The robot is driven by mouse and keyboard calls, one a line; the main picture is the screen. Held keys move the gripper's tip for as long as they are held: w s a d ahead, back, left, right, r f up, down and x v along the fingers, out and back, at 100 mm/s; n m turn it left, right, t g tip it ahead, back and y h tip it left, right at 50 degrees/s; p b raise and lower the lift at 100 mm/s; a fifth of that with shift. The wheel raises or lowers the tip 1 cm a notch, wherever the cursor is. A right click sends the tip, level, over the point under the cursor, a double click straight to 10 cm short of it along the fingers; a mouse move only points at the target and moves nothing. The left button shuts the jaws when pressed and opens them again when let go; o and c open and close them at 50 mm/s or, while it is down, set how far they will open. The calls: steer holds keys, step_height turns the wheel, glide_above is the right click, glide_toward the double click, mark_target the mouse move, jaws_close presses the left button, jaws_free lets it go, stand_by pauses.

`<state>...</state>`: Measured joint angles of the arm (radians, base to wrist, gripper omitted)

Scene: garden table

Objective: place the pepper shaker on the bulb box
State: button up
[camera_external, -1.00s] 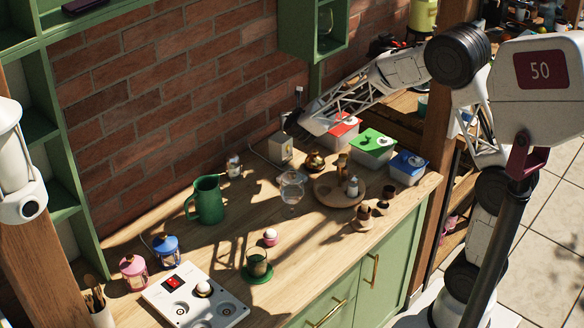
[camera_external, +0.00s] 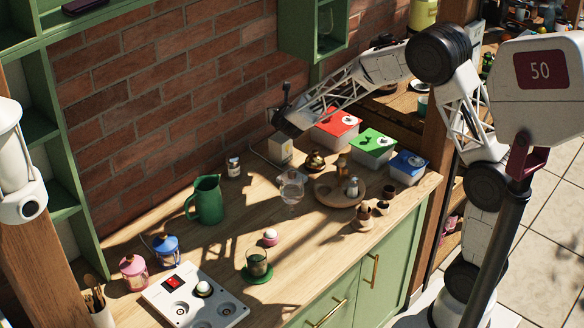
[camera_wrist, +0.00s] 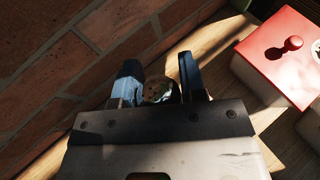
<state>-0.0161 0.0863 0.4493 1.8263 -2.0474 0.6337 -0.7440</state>
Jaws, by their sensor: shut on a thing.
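My gripper (camera_wrist: 160,76) is shut on the pepper shaker (camera_wrist: 157,91). The shaker's round metallic top with small holes shows between the two fingers in the wrist view. In the external view my wrist end (camera_external: 288,122) is near the brick wall and hides the shaker and the fingertips. A small pale box, which looks like the bulb box (camera_external: 280,153), stands upright on the counter just below my wrist end. Its upper part is partly covered by the arm. I cannot tell the gap between the shaker and the box. The box cannot be made out in the wrist view.
A red-lidded container (camera_external: 337,128) stands to the right, also in the wrist view (camera_wrist: 283,55). Green-lidded (camera_external: 373,147) and blue-lidded (camera_external: 408,167) containers follow. A dark-lidded jar (camera_external: 233,166), green pitcher (camera_external: 207,200) and glass vessel (camera_external: 291,190) stand nearby. The brick wall (camera_external: 150,110) is close behind.

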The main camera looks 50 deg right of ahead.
steer(key=shift+f, duration=1.7)
steer(key=shift+f, duration=0.15)
steer(key=o, duration=1)
steer(key=shift+c, duration=0.2)
steer(key=shift+r, duration=0.2)
steer(key=v, duration=1.2)
steer(key=shift+f, duration=0.1)
